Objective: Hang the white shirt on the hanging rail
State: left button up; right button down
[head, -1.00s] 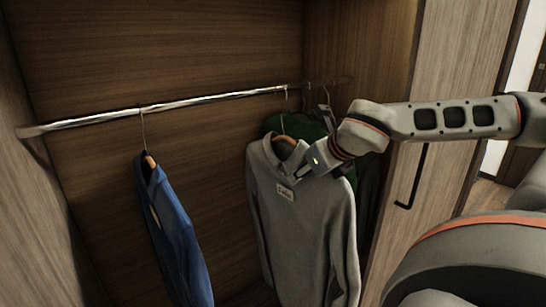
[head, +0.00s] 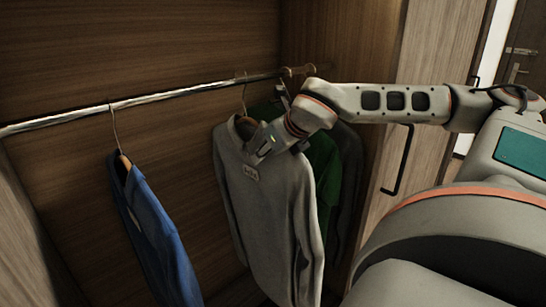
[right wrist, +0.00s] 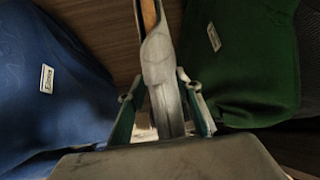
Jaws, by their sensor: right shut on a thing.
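The white shirt (head: 265,215), light grey in this light, hangs upright on a wooden hanger with a small label at its chest. My right gripper (head: 266,148) is shut on its shoulder at the right side of the collar. In the right wrist view the pale shirt cloth (right wrist: 162,62) runs between the two fingers (right wrist: 160,105), with a bit of wooden hanger above. The hanging rail (head: 160,95) crosses the wardrobe. The hanger's hook (head: 244,92) reaches the rail's height; I cannot tell whether it rests on it. My left gripper is not in view.
A blue shirt (head: 155,235) hangs to the left, with bare rail between it and the white shirt. A green shirt (head: 325,170) and a dark garment (head: 350,175) hang close behind on the right. The wardrobe door (head: 385,235) with a black handle (head: 402,165) stands right.

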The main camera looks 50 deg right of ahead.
pick_arm(q)
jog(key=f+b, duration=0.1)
jog(key=b, duration=0.1)
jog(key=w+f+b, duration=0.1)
jog(key=b, duration=0.1)
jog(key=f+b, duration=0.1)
jog(key=b, duration=0.2)
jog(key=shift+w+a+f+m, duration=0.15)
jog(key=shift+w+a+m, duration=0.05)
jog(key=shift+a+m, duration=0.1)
pick_arm(e)
jog(key=w+f, duration=0.1)
jog(key=w, duration=0.2)
jog(key=w+f, duration=0.1)
jog(key=w, duration=0.1)
jog(key=shift+w+d+f, duration=0.1)
jog(key=shift+d+f, duration=0.25)
